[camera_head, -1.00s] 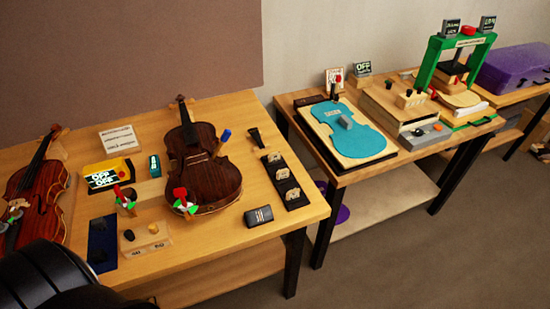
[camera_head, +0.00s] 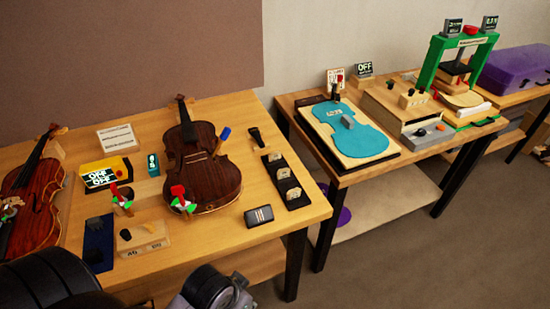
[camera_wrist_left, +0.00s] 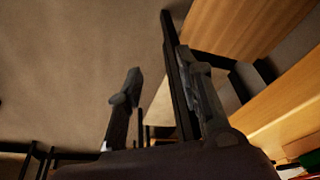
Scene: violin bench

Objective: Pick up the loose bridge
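Pale bridge-shaped pieces lie on a black strip (camera_head: 298,203) at the right side of the violin table: one at the back (camera_head: 275,157), one in the middle (camera_head: 283,173) and one at the front (camera_head: 293,192). I cannot tell which piece is the loose bridge. My left gripper (camera_wrist_left: 160,65) is open and empty in the left wrist view, with floor and a table edge beyond its fingers. In the head view a grey and black part of my arm (camera_head: 213,290) shows below the table's front edge, apart from the pieces. My right gripper is not in view.
A dark violin (camera_head: 205,175) stands left of the strip, with another violin (camera_head: 32,205) at far left. A small black box (camera_head: 258,216) lies near the front edge. A blue mat (camera_head: 98,245) and wooden block (camera_head: 143,238) lie front left. A second table holds a blue violin-shaped plate (camera_head: 362,140).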

